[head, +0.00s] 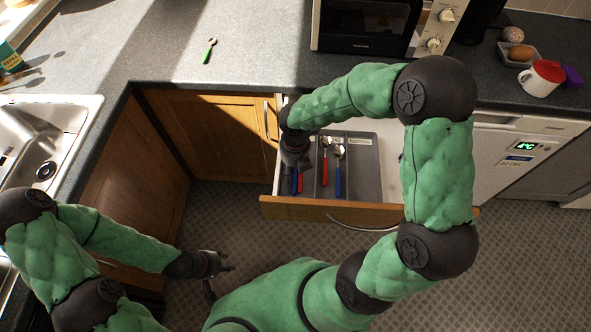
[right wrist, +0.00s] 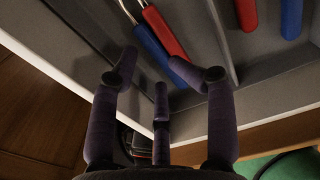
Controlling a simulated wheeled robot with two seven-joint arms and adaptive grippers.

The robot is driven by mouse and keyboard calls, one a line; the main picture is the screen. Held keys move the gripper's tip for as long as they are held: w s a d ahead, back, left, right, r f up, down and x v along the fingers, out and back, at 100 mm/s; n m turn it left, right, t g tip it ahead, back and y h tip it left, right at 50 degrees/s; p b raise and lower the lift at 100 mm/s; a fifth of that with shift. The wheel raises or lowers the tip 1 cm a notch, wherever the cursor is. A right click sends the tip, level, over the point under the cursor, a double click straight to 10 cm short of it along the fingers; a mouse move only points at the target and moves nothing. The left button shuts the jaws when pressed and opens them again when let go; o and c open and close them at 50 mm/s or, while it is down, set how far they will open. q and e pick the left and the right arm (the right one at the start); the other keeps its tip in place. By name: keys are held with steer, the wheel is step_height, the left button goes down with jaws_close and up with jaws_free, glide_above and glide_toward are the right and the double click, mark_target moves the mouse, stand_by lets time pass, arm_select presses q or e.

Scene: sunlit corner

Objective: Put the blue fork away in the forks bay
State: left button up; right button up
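A blue handle (right wrist: 155,52), likely the blue fork's, lies beside a red handle (right wrist: 166,34) in the leftmost bay of the grey cutlery tray (head: 366,180). The tray sits in the open drawer. In the head view this blue handle (head: 293,184) shows just below my right gripper (head: 296,162); its head end is hidden. In the right wrist view my right gripper's fingers (right wrist: 154,75) are spread above the handles, with no clear grip on either. My left gripper (head: 222,273) is open and empty, low over the floor, away from the drawer.
The neighbouring bay holds a red-handled spoon (head: 324,160) and a blue-handled spoon (head: 338,172). A green-handled utensil (head: 208,52) lies on the counter. The microwave (head: 370,28) stands behind the drawer; the sink (head: 45,150) is at left. The drawer front (head: 300,208) is an edge.

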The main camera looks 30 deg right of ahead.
mark_target(296, 175)
step_height(296, 175, up, 10)
steer(key=p, duration=0.3)
steer(key=shift+r+p, duration=0.15)
steer(key=shift+p, duration=0.15)
steer(key=shift+w, duration=0.1)
steer(key=shift+r, duration=0.1)
